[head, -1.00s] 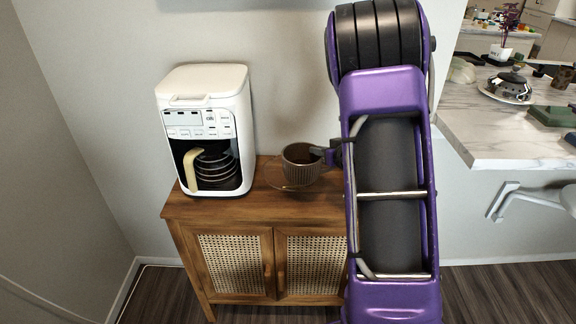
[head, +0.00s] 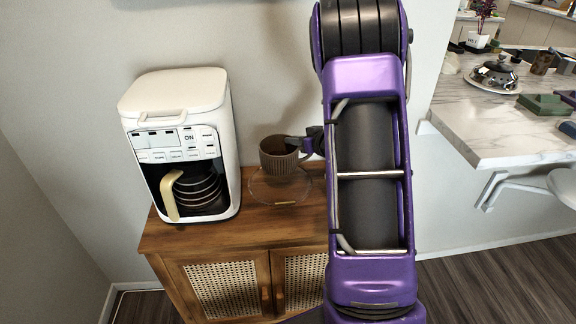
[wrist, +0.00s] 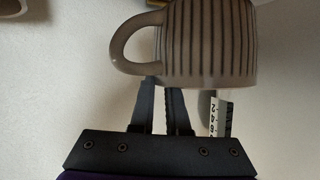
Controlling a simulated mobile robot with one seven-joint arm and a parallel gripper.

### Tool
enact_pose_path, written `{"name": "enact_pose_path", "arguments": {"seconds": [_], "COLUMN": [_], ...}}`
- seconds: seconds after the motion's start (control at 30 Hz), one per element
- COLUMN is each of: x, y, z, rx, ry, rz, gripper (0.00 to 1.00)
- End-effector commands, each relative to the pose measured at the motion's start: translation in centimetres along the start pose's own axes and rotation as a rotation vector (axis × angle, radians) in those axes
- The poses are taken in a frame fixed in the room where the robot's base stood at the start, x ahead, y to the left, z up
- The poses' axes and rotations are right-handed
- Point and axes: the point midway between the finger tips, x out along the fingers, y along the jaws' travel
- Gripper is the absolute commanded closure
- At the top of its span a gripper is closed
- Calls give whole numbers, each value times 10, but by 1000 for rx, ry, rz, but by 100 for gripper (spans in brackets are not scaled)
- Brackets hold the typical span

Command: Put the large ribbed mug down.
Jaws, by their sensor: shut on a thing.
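The large ribbed mug (head: 275,156) is brown-grey with vertical ribs. In the head view it appears upright over the back part of a clear glass saucer (head: 283,203) on the wooden cabinet. The mug seems raised off the saucer, but the gap is hard to judge. My gripper (head: 302,144) reaches in from the right and is shut on the mug. In the wrist view the mug (wrist: 210,45) fills the top, its loop handle pointing left. The gripper's dark fingers (wrist: 164,88) meet it near its lower edge; the exact contact is partly hidden.
A white coffee maker (head: 178,100) with a carafe stands left of the mug on the cabinet (head: 255,228). The wall is close behind. Some bare wood lies in front of the saucer. A marble counter (head: 490,135) with several items is at the right.

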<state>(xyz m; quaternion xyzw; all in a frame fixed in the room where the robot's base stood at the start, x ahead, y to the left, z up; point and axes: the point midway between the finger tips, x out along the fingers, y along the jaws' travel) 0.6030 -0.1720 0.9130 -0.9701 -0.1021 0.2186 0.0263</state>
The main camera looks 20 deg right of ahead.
Motion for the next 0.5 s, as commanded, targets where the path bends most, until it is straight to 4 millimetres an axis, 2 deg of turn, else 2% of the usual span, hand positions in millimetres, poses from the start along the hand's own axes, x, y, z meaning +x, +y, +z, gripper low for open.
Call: {"name": "enact_pose_path", "arguments": {"seconds": [0.03, 0.27, 0.5], "x": [5, 13, 26], "y": [1, 3, 5], "z": [10, 25, 54], "rx": [2, 1, 0], "ry": [2, 5, 3], "rz": [-1, -1, -1], "gripper": [100, 100, 100]}}
